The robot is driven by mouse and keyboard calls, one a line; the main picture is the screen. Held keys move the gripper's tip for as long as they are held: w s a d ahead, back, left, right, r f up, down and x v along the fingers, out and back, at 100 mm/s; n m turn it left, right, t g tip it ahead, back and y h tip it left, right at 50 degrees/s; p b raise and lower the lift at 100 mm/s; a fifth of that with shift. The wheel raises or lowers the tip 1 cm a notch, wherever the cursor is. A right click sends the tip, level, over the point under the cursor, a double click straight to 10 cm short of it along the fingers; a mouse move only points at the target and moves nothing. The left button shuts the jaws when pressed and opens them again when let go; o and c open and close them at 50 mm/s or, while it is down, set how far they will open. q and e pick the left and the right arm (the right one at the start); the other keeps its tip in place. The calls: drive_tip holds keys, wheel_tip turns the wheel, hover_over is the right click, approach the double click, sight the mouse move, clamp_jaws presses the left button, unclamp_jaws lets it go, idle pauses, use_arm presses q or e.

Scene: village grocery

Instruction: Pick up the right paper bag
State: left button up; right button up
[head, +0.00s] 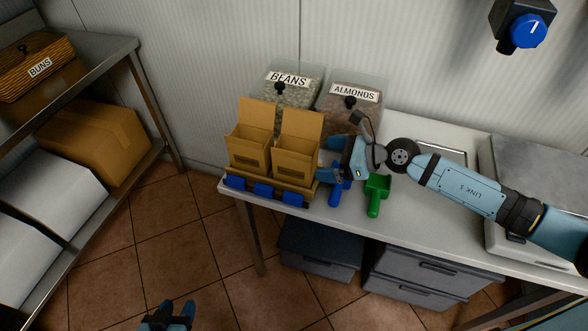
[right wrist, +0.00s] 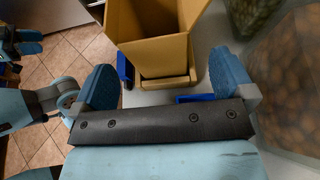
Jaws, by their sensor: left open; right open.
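Two open tan paper bags stand side by side on a wooden stand with blue tabs (head: 264,190) at the counter's left end. The right paper bag (head: 296,165) is nearer my right gripper (head: 330,159); the left paper bag (head: 248,154) is beyond it. My right gripper is open and empty just right of the right bag. In the right wrist view a bag (right wrist: 150,55), seemingly the right one, stands ahead between the open fingers (right wrist: 163,80), with no clear contact. My left gripper (head: 169,314) is open and empty, low over the floor.
Bins of beans (head: 288,88) and almonds (head: 355,98) stand behind the bags. A blue scoop (head: 336,194) and a green scoop (head: 376,193) lie on the counter (head: 420,215) near my right gripper. A metal shelf (head: 140,85) with boxes stands at left. Grey drawers (head: 425,270) sit below.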

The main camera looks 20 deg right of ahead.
sight(315, 159)
drive_tip(key=x, duration=0.6)
drive_tip(key=shift+a, duration=0.35)
drive_tip(key=c, duration=1.1)
